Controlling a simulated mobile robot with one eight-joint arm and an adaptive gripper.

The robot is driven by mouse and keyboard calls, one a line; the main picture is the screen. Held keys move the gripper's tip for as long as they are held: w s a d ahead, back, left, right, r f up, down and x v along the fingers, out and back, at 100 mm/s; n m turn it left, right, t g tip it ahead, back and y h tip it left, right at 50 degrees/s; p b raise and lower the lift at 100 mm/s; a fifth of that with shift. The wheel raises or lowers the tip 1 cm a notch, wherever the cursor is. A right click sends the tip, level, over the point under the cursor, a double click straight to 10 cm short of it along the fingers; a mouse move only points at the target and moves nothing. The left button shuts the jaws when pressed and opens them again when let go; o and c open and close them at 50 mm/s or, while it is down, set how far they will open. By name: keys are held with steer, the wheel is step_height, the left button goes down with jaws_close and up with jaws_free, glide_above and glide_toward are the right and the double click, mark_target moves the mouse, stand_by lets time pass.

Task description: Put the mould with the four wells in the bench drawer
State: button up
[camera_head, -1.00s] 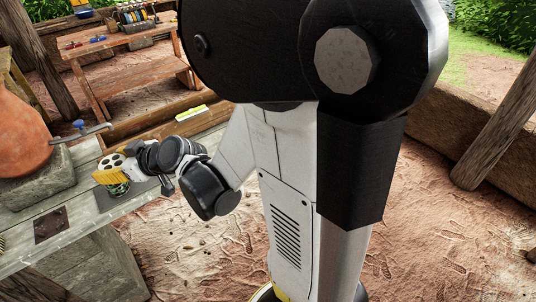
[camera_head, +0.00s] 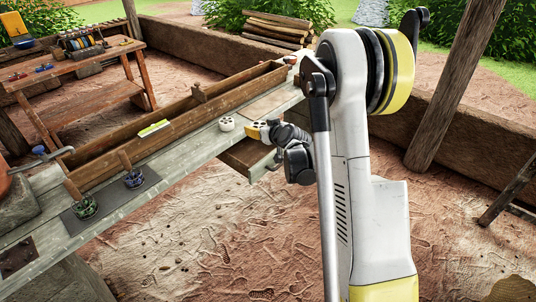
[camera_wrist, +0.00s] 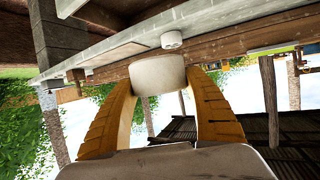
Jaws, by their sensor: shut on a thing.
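My gripper (camera_head: 256,131) is shut on a pale round mould (camera_wrist: 158,74), held between its yellow fingers. In the head view the mould shows only as a small pale top with dark wells (camera_head: 261,122); I cannot count them clearly. The bench drawer (camera_head: 241,160) is pulled out below the bench's front edge. My gripper and the mould are above the drawer, and my wrist hides part of it. Another white mould (camera_head: 227,124) with wells stands on the bench left of my gripper; it also shows in the wrist view (camera_wrist: 171,40).
The grey bench (camera_head: 200,145) runs along the drawer's left and back. A dark mat (camera_head: 110,196) holds two patterned cups, one green (camera_head: 84,208) and one dark (camera_head: 134,179). A pale board (camera_head: 272,104) lies on the bench behind my gripper. Ground right of the bench is clear.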

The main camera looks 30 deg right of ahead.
steer(key=w+d+f+m+h, duration=0.2)
steer(key=w+d+f+h, duration=0.15)
steer(key=d+f, duration=0.7)
steer(key=b, duration=0.7)
glide_above(257, 156)
steer(key=shift+y, duration=0.35)
step_height(257, 156, down, 10)
steer(key=shift+d, duration=0.15)
steer(key=shift+r, duration=0.15)
steer(key=shift+f, duration=0.55)
steer(key=shift+s, duration=0.1)
steer(key=o, duration=1.4)
steer(key=shift+f, duration=0.1)
steer(key=shift+c, duration=0.2)
